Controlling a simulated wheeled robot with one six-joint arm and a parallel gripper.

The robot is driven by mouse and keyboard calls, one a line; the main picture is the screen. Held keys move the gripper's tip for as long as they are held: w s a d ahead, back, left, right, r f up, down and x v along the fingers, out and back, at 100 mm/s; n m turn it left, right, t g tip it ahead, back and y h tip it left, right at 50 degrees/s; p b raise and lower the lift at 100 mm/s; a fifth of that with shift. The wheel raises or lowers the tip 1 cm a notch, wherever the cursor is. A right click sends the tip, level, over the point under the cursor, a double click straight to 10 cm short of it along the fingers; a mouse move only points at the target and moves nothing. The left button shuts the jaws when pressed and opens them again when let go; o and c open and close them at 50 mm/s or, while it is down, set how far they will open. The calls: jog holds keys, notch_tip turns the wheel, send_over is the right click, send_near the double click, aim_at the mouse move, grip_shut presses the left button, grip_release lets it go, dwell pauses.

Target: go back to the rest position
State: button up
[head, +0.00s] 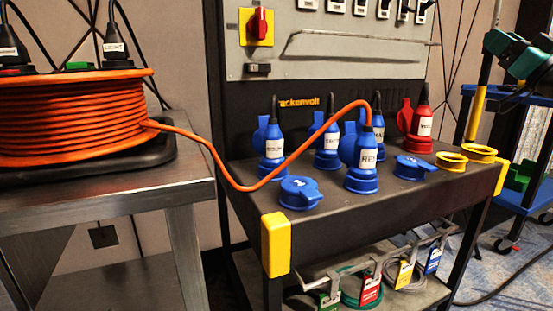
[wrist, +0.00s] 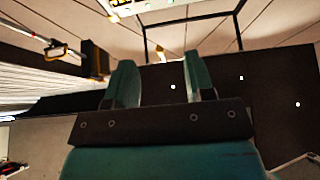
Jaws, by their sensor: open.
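My gripper (wrist: 160,72) shows in the wrist view with its two teal fingers apart and nothing between them. The fingers point toward a dark surface and a pale panelled wall. In the head view a teal and black part of my arm (head: 525,60) is at the upper right edge, raised and to the right of the power distribution stand (head: 340,105). It is apart from the plugs on the stand's shelf. The fingertips are not clear in the head view.
The stand's shelf (head: 330,218) holds several blue plugs, a red plug (head: 418,122) and yellow rings (head: 465,158). An orange cable runs from a reel (head: 75,120) on the left table (head: 180,183) to a blue plug (head: 363,160). A blue trolley (head: 520,205) stands right.

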jog(key=w+a+f+n+g+y+p, duration=0.1)
jog(key=a+f+g, duration=0.15)
jog(key=a, duration=0.65)
jog(key=a+f+n+g+y+p, duration=0.15)
jog(key=a+g, duration=0.25)
jog(key=a, duration=0.4)
jog(key=s+a+f+g+p, duration=0.1)
jog(key=s+a+f+g, duration=0.25)
jog(key=a, duration=0.35)
jog(key=s+a+f+g, duration=0.3)
jog(key=s+a+f, duration=0.1)
jog(key=a, duration=0.3)
jog(key=s+a+f+g+h+p, duration=0.1)
jog(key=s+a+f+g+h, duration=0.15)
jog(key=s+f+g, duration=0.65)
jog(key=s+a+f+h+p, duration=0.15)
jog(key=s+h, duration=0.25)
jog(key=s, duration=1.1)
notch_tip(320, 180, up, 36)
jog(key=s+d+g+p, duration=0.1)
jog(key=s+p, duration=0.1)
jog(key=p, duration=3.6)
jog(key=shift+d+r+h, duration=0.2)
jog(key=shift+d+h, duration=0.1)
jog(key=shift+s, duration=0.1)
